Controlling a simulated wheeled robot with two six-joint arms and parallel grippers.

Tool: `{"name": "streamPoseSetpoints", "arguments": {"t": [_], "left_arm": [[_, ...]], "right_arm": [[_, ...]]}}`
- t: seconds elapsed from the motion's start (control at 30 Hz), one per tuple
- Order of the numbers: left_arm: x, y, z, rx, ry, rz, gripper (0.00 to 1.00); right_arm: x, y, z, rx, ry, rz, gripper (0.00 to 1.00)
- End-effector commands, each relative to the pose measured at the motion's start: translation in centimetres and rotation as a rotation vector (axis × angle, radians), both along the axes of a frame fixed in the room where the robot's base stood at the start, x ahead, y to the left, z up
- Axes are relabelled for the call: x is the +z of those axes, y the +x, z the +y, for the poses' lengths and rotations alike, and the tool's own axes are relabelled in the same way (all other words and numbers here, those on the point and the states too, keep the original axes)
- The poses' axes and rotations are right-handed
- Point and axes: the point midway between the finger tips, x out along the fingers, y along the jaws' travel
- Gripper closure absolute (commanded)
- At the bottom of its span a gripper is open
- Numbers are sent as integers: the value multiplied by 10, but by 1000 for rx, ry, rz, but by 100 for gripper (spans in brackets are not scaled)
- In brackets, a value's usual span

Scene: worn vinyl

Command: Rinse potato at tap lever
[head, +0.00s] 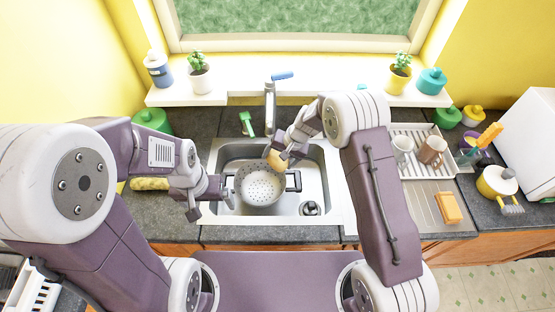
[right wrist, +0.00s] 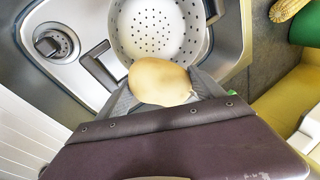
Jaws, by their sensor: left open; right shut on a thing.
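The tan potato (head: 275,159) is held in my right gripper (head: 282,155), just above the far rim of a white colander (head: 262,190). In the right wrist view the potato (right wrist: 158,82) sits between the two fingers, with the colander (right wrist: 150,30) behind it. The grey tap (head: 270,108) rises behind the sink, with a blue lever (head: 283,75) on top. The potato is nearer to me than the tap. My left gripper (head: 212,198) is open and empty at the sink's left edge, close to the colander's left side.
The colander stands in the steel sink (head: 318,175), beside the drain (head: 310,208). Corn (head: 150,184) lies on the left counter. A drying rack with mugs (head: 432,150) and an orange sponge (head: 449,207) are on the right. Potted plants stand on the sill.

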Motion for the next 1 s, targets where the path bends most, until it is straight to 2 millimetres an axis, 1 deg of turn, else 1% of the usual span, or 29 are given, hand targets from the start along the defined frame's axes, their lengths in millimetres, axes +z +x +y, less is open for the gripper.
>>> {"name": "streamPoseSetpoints", "arguments": {"t": [0.23, 0.47, 0.83, 1.0], "left_arm": [[-3, 0, 0, 0, 0, 0, 7], [-2, 0, 0, 0, 0, 0, 7], [-5, 0, 0, 0, 0, 0, 7], [-5, 0, 0, 0, 0, 0, 7]], "right_arm": [[0, 6, -9, -2, 1, -2, 69], [0, 6, -9, 0, 0, -1, 69], [0, -1, 1, 0, 0, 0, 69], [0, -1, 2, -1, 0, 0, 69]]}}
